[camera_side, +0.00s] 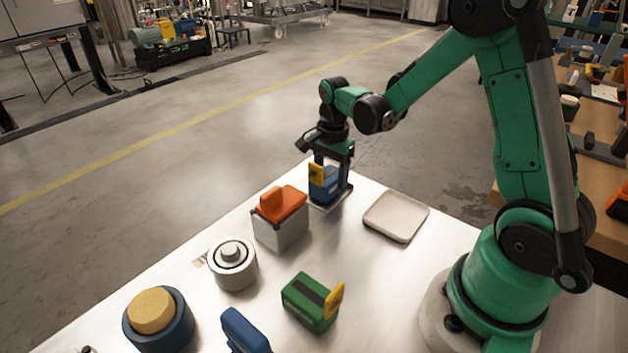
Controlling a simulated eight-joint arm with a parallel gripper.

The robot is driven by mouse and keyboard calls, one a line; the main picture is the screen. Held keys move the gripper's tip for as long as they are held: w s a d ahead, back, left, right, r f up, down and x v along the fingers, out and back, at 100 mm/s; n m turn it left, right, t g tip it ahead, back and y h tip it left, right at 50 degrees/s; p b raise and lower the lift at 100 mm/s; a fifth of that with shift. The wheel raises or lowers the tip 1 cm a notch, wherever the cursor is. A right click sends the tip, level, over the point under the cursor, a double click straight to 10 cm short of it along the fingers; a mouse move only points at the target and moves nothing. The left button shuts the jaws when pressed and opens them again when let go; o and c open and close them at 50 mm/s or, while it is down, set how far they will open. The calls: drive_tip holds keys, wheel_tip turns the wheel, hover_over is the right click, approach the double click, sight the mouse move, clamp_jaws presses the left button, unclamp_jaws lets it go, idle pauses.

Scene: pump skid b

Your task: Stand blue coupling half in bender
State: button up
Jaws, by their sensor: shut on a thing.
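My gripper (333,176) points down at the far corner of the metal table. It is shut on a blue block with a yellow tab (322,182), which I take to be the blue coupling half. The block looks upright, low over a thin pale plate or base (326,207) at the table edge. I cannot tell whether it touches that base, as the fingers hide part of it. No part is clearly recognizable as the bender. Another blue piece (243,332) stands at the bottom edge, partly cut off.
Near the gripper are a grey box with an orange top (281,232) and a flat beige pad (396,216). A silver round part (232,264), a green block with yellow tab (312,301) and a blue ring with yellow disc (158,318) stand nearer. Bare table lies between them.

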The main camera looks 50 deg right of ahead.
drive_tip(key=shift+f, duration=0.1)
drive_tip(key=o, duration=1.5)
drive_tip(key=shift+c, duration=0.2)
drive_tip(key=shift+o, duration=0.2)
drive_tip(key=shift+r, duration=3.5)
drive_tip(key=a+r+n, duration=0.1)
drive_tip(key=n, duration=0.1)
drive_tip(key=s+a+r+n+t, duration=0.1)
drive_tip(key=a+n, duration=0.1)
drive_tip(key=s+a+r+n+t, duration=0.1)
drive_tip(key=n, duration=0.1)
drive_tip(key=shift+a+r, duration=0.15)
drive_tip(key=shift+a, duration=0.05)
drive_tip(key=s+a+r+n+t, duration=0.1)
drive_tip(key=s+a+n+t, duration=0.3)
drive_tip(key=n, duration=0.8)
drive_tip(key=shift+s+a+t, duration=0.15)
drive_tip(key=shift+a+t, duration=0.45)
drive_tip(key=shift+a, duration=0.45)
